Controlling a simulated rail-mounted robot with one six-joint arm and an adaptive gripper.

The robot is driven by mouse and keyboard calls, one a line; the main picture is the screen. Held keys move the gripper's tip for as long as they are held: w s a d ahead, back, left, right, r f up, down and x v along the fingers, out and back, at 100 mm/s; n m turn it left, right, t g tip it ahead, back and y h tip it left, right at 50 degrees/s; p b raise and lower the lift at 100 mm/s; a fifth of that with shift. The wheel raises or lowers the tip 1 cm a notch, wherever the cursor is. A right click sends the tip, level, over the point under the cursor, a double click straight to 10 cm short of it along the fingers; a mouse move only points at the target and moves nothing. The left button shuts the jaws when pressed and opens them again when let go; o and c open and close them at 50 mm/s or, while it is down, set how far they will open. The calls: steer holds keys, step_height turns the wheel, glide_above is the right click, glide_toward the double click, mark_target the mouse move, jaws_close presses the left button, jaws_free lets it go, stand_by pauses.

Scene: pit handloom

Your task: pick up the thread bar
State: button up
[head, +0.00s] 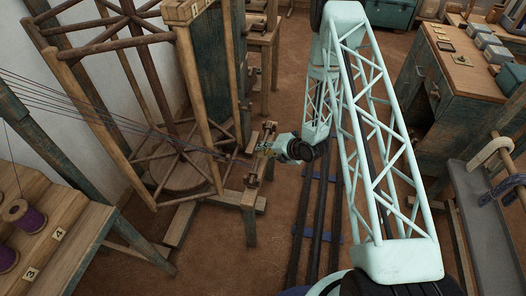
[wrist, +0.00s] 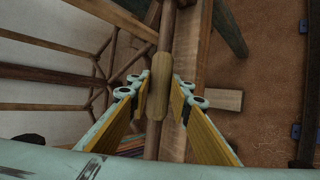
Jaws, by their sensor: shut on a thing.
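My gripper (head: 264,149) is at the small wooden stand right of the big reel in the head view. In the wrist view, its two yellow-padded fingers (wrist: 159,92) stand on either side of a pale wooden piece with rounded ends, which I take for the thread bar (wrist: 156,84). The gripper is shut on this bar, though a narrow gap seems to show beside it. Dark threads (head: 100,112) run from the left through the reel towards the gripper.
The large wooden reel (head: 88,92) stands close left of the gripper. The wooden stand (head: 251,190) is just below it. Floor rails (head: 308,215) run to the right. A bench with spools (head: 25,213) is at lower left, a workbench (head: 455,80) at upper right.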

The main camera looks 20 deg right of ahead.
steer(key=shift+r+p, duration=0.55)
steer(key=shift+r, duration=4.25)
steer(key=shift+w, duration=0.1)
